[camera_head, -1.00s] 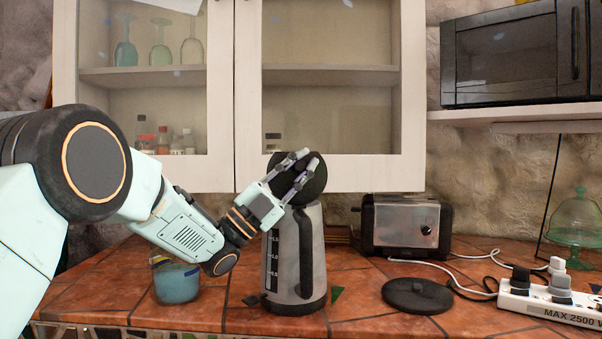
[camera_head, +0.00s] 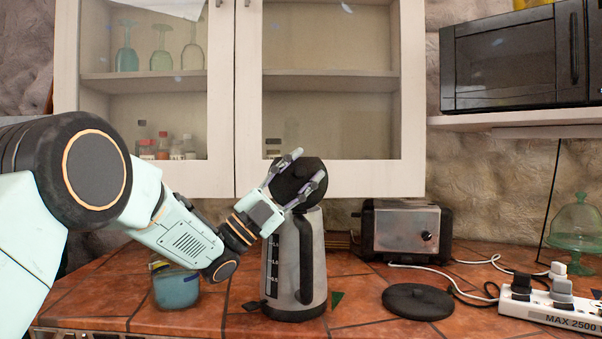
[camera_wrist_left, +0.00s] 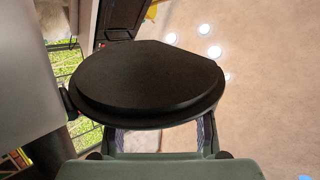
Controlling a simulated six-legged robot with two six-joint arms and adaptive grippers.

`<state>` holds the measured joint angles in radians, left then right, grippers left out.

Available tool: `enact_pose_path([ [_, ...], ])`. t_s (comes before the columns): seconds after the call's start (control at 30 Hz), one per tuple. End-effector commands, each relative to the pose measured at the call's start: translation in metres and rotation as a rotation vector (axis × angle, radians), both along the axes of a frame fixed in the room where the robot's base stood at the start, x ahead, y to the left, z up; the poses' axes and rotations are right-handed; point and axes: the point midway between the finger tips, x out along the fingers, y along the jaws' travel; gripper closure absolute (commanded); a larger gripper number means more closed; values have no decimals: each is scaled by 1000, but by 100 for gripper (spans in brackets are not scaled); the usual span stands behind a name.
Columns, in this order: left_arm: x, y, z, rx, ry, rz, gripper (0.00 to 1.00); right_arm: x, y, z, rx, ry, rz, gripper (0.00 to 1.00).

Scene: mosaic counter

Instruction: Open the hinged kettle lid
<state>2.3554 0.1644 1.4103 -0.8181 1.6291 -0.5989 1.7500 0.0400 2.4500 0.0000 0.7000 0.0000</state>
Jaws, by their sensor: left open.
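The grey kettle (camera_head: 285,265) with a black handle (camera_head: 305,262) and base stands upright on the tiled counter. Its round black lid (camera_head: 291,181) is swung up and stands steeply above the kettle's top. My right gripper is not in view.
A black round plate (camera_head: 417,301) lies right of the kettle, before a toaster (camera_head: 405,230). A power strip (camera_head: 560,308) with cables is at far right. A blue-green jar (camera_head: 176,288) stands left, below my arm. A wall cabinet (camera_head: 330,178) hangs close behind the lid.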

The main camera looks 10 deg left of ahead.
Motion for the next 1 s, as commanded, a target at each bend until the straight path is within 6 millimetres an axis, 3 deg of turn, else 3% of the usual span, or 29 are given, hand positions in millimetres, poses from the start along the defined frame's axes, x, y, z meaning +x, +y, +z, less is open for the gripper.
enact_pose_path([
  [0.17, -4, 7, -7, -2, 0, 2, 58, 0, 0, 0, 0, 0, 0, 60],
  [0.7, -47, 66, -71, -2, 1, 3, 58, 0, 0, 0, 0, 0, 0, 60],
  [1.0, -53, 73, -80, 1, -1, 0, 58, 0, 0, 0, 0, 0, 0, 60],
])
